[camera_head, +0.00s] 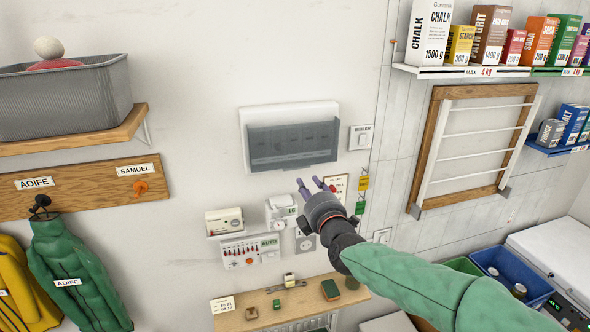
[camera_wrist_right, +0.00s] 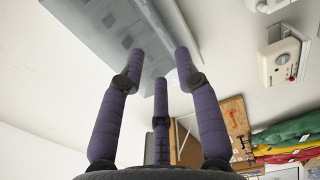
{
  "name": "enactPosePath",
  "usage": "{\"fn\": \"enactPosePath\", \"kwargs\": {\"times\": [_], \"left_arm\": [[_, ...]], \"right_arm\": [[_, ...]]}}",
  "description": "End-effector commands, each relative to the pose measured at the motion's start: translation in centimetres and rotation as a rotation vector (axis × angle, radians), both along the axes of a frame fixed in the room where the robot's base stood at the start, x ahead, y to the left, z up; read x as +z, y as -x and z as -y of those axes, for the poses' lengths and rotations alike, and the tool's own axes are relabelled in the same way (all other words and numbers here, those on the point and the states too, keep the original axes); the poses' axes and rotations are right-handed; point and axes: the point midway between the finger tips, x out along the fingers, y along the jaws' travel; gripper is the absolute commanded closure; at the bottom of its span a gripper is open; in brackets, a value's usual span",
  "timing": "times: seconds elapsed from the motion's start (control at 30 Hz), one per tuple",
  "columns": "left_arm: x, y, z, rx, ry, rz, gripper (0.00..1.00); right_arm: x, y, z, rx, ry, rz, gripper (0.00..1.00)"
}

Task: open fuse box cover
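The fuse box (camera_head: 243,112) is a white box on the wall, in the middle of the head view. Its smoky, see-through cover (camera_head: 293,146) spans the front, with dark fuse shapes showing through. In the right wrist view the cover (camera_wrist_right: 95,30) is a grey panel at the upper left. My right gripper (camera_head: 317,186) is just below the cover's lower right edge. Its purple fingers (camera_wrist_right: 160,70) are spread, with nothing between them. The fingertips overlap the cover's edge in the wrist view; I cannot tell whether they touch. My left gripper is not in view.
A switch (camera_head: 361,138) is right of the fuse box. Wall devices (camera_head: 224,221) and a small shelf (camera_head: 290,305) sit below. A wire basket (camera_head: 68,98) and coats (camera_head: 75,265) are at left. A shelf of boxes (camera_head: 460,71) and a wooden rack (camera_head: 432,140) are at right.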

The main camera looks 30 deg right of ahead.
Motion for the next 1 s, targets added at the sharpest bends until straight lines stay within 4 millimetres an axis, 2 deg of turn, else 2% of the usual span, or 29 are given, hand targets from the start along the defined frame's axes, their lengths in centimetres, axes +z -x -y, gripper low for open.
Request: {"fn": "enactPosePath", "kwargs": {"times": [0.2,0.5,0.7,1.0], "left_arm": [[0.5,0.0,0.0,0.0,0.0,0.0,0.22],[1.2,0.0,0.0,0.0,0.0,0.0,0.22],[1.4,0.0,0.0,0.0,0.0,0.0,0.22],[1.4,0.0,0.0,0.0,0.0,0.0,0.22]], "right_arm": [[-0.1,-3.4,0.8,0.001,-0.001,-0.004,0.67],[-0.1,-7.3,1.7,0.001,-0.002,-0.003,0.67],[0.0,-8.6,2.1,0.0,-0.001,-0.001,0.67],[-0.1,-8.9,2.1,0.001,-0.002,-0.001,0.67]]}}
